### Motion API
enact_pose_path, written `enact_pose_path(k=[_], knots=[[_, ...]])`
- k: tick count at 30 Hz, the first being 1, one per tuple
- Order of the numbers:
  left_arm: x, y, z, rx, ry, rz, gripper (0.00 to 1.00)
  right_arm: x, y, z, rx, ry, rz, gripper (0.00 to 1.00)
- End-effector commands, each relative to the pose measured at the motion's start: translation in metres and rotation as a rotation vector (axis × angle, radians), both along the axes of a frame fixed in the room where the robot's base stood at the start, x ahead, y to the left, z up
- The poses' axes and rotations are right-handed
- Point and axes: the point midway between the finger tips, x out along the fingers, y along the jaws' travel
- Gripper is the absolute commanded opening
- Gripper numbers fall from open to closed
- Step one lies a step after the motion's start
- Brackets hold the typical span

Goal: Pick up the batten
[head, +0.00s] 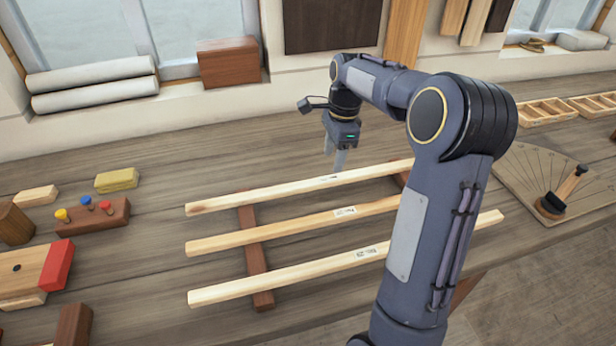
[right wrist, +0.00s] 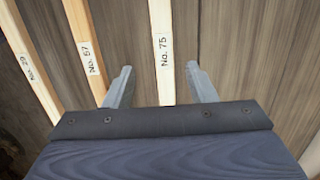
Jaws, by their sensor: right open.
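Three pale wooden battens lie side by side across two dark bearers. The far batten (head: 260,194) is labelled No. 75 in the right wrist view (right wrist: 162,35). The middle batten (head: 260,235) has a label that reads like No. 57 in that view (right wrist: 85,40). The near batten (head: 280,282) is labelled No. 29 and is at left in the wrist view (right wrist: 30,62). My right gripper (head: 335,158) is open, pointing down at the far batten. In the wrist view its fingers (right wrist: 160,70) stand apart on either side of batten No. 75. My left gripper is not in view.
A dark bearer (head: 255,258) shows under the battens' left part; my right arm hides much of their right part. Blocks and a peg holder (head: 95,217) stand at left. A fan-shaped board (head: 530,180) with a handled tool (head: 560,194) lies at right.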

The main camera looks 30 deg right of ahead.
Motion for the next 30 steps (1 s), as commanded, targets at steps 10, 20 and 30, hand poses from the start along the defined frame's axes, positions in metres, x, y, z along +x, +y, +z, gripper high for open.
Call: enact_pose_path(k=[10,20,30], knots=[[0.0,0.0,0.008,0.0,0.0,0.0,0.0,0.005,0.002,-0.043,0.002,0.003,0.001,0.51],[0.0,0.0,0.01,0.0,0.0,0.0,0.0,0.008,0.005,-0.071,0.002,-0.002,0.003,0.51],[0.0,0.0,0.009,0.0,0.0,0.0,0.0,0.008,0.005,-0.071,0.001,-0.003,0.004,0.26]])
